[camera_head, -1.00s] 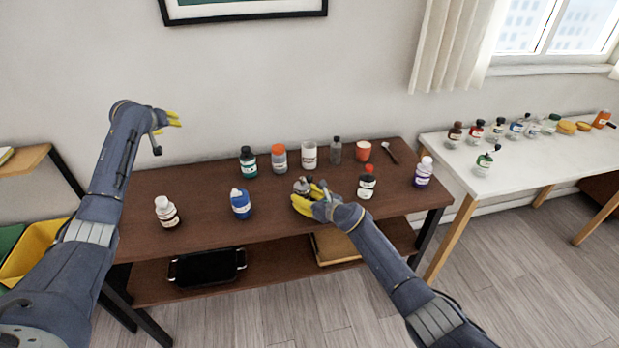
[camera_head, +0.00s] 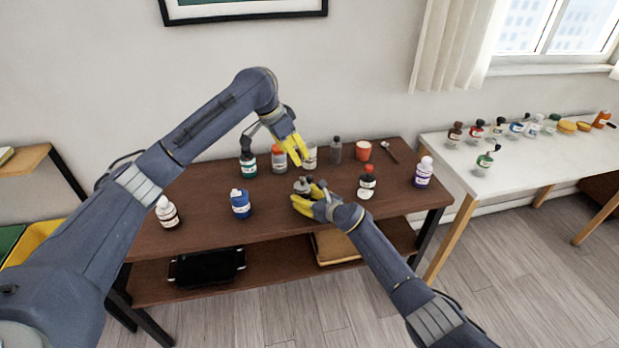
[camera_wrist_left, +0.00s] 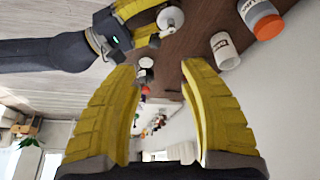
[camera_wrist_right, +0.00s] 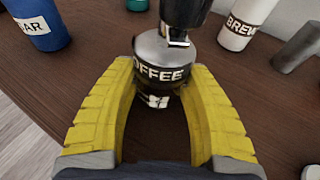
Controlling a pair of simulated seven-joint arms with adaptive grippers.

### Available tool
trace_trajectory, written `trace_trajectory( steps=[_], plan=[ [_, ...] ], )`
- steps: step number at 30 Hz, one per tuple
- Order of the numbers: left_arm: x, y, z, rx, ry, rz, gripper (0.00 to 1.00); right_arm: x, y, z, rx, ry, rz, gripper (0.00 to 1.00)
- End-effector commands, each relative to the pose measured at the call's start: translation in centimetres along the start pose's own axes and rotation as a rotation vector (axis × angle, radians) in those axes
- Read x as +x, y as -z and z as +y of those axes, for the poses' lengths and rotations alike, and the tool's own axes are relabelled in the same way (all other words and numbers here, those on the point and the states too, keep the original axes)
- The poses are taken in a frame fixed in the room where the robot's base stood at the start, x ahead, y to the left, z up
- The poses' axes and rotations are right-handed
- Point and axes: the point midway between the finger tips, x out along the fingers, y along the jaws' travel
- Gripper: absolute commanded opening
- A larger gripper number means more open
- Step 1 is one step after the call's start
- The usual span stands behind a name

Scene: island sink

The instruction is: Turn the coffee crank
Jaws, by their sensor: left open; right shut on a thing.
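The coffee grinder (camera_wrist_right: 160,62), a round metallic body marked COFFEE, sits between the yellow fingers of my right gripper (camera_wrist_right: 158,85) in the right wrist view. My right gripper is shut on it at the table's front middle. In the head view the grinder (camera_head: 301,187) is partly hidden by the fingers. A black part, apparently the crank knob (camera_wrist_right: 186,14), shows above the body. My left gripper (camera_head: 302,162) is open and empty, pointing down above and behind the grinder. In the left wrist view the grinder (camera_wrist_left: 170,19) lies beyond the left fingertips.
A white side table (camera_head: 520,170) at right holds several bottles.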

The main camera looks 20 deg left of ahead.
Motion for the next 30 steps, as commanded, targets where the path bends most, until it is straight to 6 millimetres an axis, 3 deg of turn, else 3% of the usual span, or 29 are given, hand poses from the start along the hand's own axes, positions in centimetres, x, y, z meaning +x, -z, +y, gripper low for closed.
trace_trajectory(
  steps=[7,21,30],
  plan=[
    [1.9,-0.1,1.0,0.029,-0.014,-0.019,0.43,0.0,0.2,0.0,0.001,0.000,0.003,0.16],
    [9.3,-0.2,1.0,0.026,-0.013,-0.017,0.43,0.0,0.2,0.0,0.001,0.000,0.003,0.16],
    [11.7,-0.3,0.9,0.026,-0.011,-0.017,0.43,0.0,0.2,0.0,0.001,0.000,0.003,0.16]
  ],
)
